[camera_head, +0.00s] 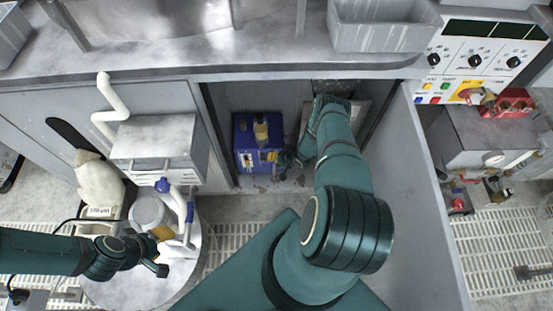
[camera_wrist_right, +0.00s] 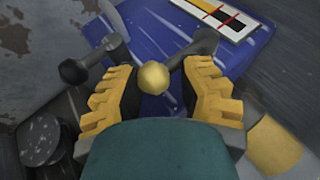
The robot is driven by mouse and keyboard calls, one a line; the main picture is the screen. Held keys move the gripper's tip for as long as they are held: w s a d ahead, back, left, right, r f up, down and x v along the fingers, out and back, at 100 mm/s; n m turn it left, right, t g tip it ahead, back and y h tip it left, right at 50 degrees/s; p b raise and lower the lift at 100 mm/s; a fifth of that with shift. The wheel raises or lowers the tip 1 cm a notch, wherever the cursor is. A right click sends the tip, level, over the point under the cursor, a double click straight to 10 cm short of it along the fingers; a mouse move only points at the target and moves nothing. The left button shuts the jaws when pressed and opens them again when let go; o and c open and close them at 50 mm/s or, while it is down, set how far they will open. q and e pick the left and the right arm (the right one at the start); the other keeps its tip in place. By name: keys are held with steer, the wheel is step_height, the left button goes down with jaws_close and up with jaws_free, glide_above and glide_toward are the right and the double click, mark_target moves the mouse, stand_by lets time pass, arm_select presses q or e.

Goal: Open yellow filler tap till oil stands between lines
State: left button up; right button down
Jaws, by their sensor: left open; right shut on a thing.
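A blue oil box (camera_head: 243,130) stands on the floor of the open bay under the bench. The yellow filler tap (camera_wrist_right: 153,77) shows as a yellow knob with dark lever arms between my right gripper's fingers (camera_wrist_right: 160,92). That gripper is shut on the tap; the exact contact is partly hidden. The white level gauge (camera_wrist_right: 236,27) on the blue box has a dark and yellow strip and red marks; I cannot tell the oil level surely. My left gripper (camera_head: 163,262) is open and empty, beside a jar with amber contents (camera_head: 150,212).
A round table (camera_head: 130,292) at lower left bears the jar and a white and blue fixture (camera_head: 178,215). The bay's open door panel (camera_head: 432,190) stands right of my right arm. A control panel (camera_head: 480,60) is at upper right. A yellow cylinder (camera_wrist_right: 273,147) sits near the right finger.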

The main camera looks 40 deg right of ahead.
steer(key=shift+w+a, duration=0.25)
steer(key=shift+a, duration=0.05)
steer(key=shift+c, duration=2.3)
jaws_free()
steer(key=shift+f, duration=0.15)
steer(key=shift+s+d, duration=0.1)
steer(key=shift+s+d+r, duration=0.15)
steer(key=shift+s+r, duration=0.05)
steer(key=shift+r, duration=0.15)
steer(key=s+d+r, duration=0.1)
steer(key=s, duration=0.6)
steer(key=s+d+r, duration=0.2)
steer(key=s, duration=0.5)
steer(key=shift+s+r, duration=0.15)
